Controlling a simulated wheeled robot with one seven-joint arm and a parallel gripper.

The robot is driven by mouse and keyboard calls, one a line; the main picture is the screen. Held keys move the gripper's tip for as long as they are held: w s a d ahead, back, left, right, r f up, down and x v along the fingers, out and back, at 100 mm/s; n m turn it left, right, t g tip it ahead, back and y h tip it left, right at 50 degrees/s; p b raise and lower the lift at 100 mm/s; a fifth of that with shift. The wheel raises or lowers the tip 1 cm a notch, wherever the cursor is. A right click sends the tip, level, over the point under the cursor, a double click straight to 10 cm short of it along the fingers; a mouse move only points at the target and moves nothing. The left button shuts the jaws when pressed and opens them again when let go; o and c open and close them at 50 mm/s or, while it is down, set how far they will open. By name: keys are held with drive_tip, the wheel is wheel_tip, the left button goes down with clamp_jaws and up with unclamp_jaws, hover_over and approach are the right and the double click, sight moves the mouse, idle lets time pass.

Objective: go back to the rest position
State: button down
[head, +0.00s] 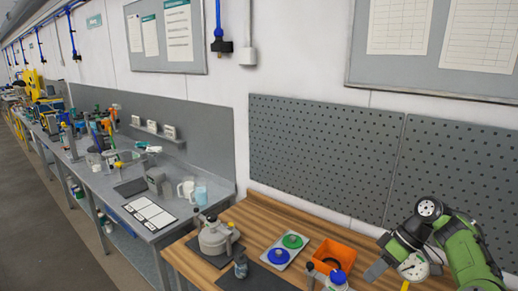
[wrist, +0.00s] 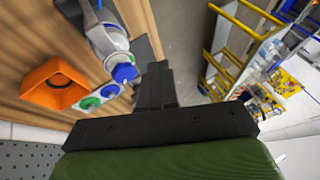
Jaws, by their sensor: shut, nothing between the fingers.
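My gripper (wrist: 157,72) shows in the wrist view, its black fingers together with nothing between them. In the head view the green and black arm is at the right, above the wooden bench (head: 205,265); the dark gripper end (head: 376,271) is partly lost against it. The fingers are apart from the bench objects in the wrist view, to the right of a grey vessel with a blue cap (wrist: 123,73).
On the bench are a grey lidded pot (head: 213,238), a small jar (head: 241,267), a plate with green (head: 292,241) and blue (head: 279,256) caps, and an orange bin (head: 335,250). A perforated panel (head: 320,150) stands behind. Grey floor (wrist: 185,35) is open beside the bench.

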drive_tip(key=s+a+r+m+t+h+b, duration=0.1)
drive_tip(key=s+a+r+m+h+b, duration=0.15)
drive_tip(key=s+a, duration=0.4)
drive_tip(key=s+a+r+m+h+b, duration=0.1)
drive_tip(key=s+a+r+h+b, duration=0.2)
drive_tip(key=a, duration=0.6)
drive_tip(key=s+d+f+m+t+b, duration=0.1)
drive_tip(key=s+f+m+t, duration=0.1)
drive_tip(key=s, duration=0.7)
drive_tip(key=s+f+m+t+h+b, duration=0.1)
drive_tip(key=s+f+m+t, duration=0.2)
drive_tip(key=s, duration=0.7)
drive_tip(key=shift+s+d+f+b, duration=0.3)
drive_tip(key=shift+d+f, duration=0.05)
drive_tip(key=shift+f, duration=0.5)
